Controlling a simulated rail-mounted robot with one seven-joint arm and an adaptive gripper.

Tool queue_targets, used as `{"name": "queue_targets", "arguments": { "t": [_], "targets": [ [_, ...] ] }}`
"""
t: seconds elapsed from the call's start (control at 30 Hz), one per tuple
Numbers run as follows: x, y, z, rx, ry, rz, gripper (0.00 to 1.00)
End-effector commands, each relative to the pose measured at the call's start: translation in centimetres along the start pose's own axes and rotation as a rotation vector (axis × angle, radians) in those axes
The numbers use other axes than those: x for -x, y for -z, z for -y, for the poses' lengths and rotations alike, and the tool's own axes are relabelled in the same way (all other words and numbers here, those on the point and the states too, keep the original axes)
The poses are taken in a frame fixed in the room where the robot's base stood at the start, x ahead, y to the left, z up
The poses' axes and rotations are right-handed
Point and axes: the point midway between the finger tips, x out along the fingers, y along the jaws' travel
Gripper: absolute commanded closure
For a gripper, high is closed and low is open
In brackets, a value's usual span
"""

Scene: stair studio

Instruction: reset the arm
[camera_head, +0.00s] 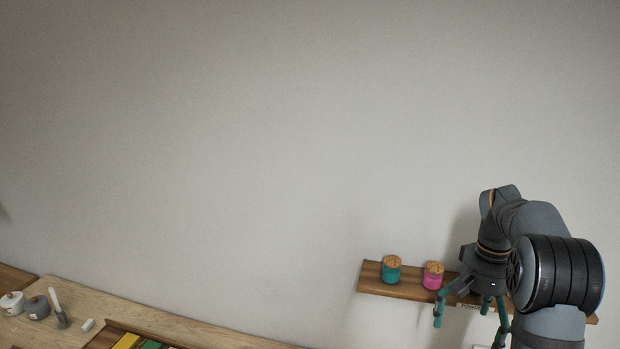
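My gripper (468,334) is at the lower right, pointing down in front of a wooden wall shelf. Its teal-tipped fingers are spread wide apart, and I see nothing held between them. My dark grey arm (540,225) bends down to it from above and covers the right part of the shelf. Whether the gripper touches the shelf cannot be told from this view.
The wooden shelf (407,291) bears a teal jar (391,271) and a pink jar (433,277), both cork-topped, left of my gripper. A wooden counter (110,307) at lower left holds small pots (37,307), a white block (88,325) and yellow and green pieces (126,341). The wall between is bare.

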Motion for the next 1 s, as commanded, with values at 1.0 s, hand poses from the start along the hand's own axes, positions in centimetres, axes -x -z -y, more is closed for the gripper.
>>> {"name": "queue_targets", "arguments": {
  "t": [1.0],
  "targets": [
    [-2.9,0.0,0.0,0.0,0.0,0.0,0.0]
  ]
}}
